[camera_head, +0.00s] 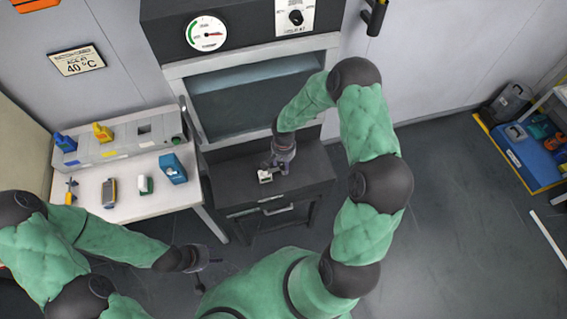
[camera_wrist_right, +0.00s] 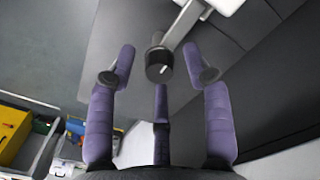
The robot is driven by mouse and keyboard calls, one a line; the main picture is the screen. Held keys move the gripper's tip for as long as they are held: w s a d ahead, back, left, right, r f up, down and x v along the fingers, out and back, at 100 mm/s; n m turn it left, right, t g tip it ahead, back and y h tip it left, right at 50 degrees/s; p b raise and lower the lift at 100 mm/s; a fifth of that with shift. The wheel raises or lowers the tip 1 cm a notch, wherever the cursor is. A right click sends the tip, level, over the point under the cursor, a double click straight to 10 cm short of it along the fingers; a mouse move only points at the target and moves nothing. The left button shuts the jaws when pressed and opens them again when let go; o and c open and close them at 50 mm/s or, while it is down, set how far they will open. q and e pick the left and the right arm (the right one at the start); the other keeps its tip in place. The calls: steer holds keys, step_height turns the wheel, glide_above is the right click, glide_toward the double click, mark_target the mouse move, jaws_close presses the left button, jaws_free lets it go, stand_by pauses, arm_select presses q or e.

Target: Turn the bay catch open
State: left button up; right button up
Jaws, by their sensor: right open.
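In the head view a small pale fitting (camera_head: 265,177) sits on top of the dark bay (camera_head: 235,178), by my right gripper (camera_head: 279,164). In the right wrist view my right gripper (camera_wrist_right: 160,62) is open, its purple-grey fingers spread on both sides of the knob; I see no clear contact. My left gripper (camera_head: 202,262) hangs low at the left, apart from the bay; its finger opening is unclear.
A bar handle (camera_head: 278,209) is on the bay's front. Behind stands a cabinet with a gauge (camera_head: 207,33), a knob (camera_head: 296,17) and a window (camera_head: 250,98). A white table (camera_head: 130,197) at the left holds several small items.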

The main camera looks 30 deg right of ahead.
steer(key=shift+f, duration=0.1)
jaws_close()
steer(key=shift+n, duration=0.4)
steer(key=shift+n+b, duration=0.65)
steer(key=shift+n, duration=0.35)
steer(key=n+b, duration=0.1)
steer(key=n, duration=0.2)
steer(key=shift+n, duration=0.3)
steer(key=n, duration=1.1)
steer(key=shift+p, duration=0.35)
steer(key=shift+n, duration=0.4)
